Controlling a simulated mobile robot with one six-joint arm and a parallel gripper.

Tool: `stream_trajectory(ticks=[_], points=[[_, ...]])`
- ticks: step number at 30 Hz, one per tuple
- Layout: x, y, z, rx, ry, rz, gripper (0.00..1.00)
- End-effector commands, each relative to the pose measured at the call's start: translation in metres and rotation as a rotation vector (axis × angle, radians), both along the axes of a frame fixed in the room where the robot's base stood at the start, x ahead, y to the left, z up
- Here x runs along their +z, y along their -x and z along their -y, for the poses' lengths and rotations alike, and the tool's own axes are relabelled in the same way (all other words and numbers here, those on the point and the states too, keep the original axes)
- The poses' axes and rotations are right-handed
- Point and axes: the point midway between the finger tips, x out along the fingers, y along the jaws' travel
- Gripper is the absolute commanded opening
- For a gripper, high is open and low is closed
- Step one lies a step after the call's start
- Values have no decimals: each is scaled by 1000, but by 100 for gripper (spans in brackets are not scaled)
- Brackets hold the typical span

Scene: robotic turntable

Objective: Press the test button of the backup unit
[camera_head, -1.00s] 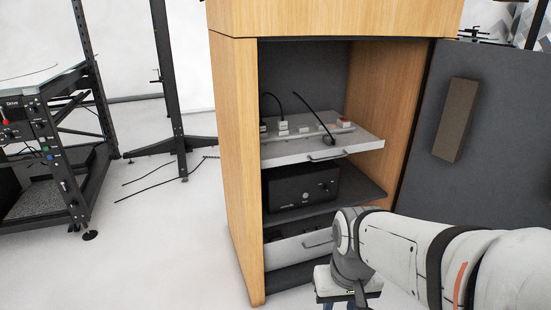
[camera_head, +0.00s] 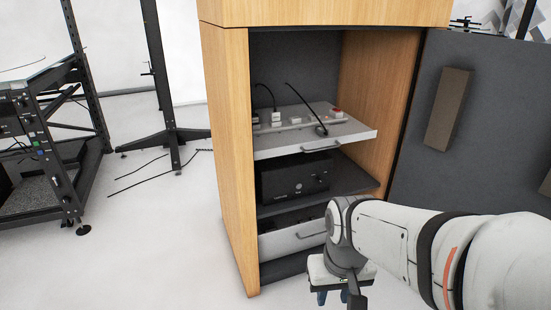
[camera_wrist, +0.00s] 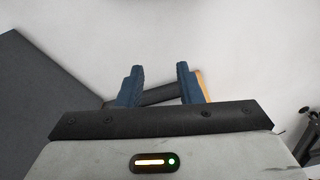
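The backup unit appears to be the black box (camera_head: 293,180) on the middle shelf of the open wooden cabinet. Its front carries a small knob or button and faint markings, too small to tell apart. My gripper (camera_head: 333,297) is low in front of the cabinet, below the box and apart from it, pointing down. In the wrist view its two blue fingers (camera_wrist: 158,88) are spread apart with nothing held between them. A dark bar shows behind them.
Above the box, a pulled-out white shelf (camera_head: 350,137) holds plugs, cables and a red button (camera_head: 337,112). A white drawer (camera_head: 285,241) lies below. The open grey door (camera_head: 478,140) bounds the right.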

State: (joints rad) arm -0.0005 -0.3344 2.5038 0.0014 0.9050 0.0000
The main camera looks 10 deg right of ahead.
Motion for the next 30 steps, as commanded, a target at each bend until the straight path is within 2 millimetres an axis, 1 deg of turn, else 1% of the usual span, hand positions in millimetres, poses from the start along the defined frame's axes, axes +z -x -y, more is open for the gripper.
stream_trajectory(ticks=[1,2,12,30], points=[[0,0,0,0,0,0,30],[0,0,0,0,0,0,28],[0,0,0,0,0,0,0],[0,0,0,0,0,0,0]])
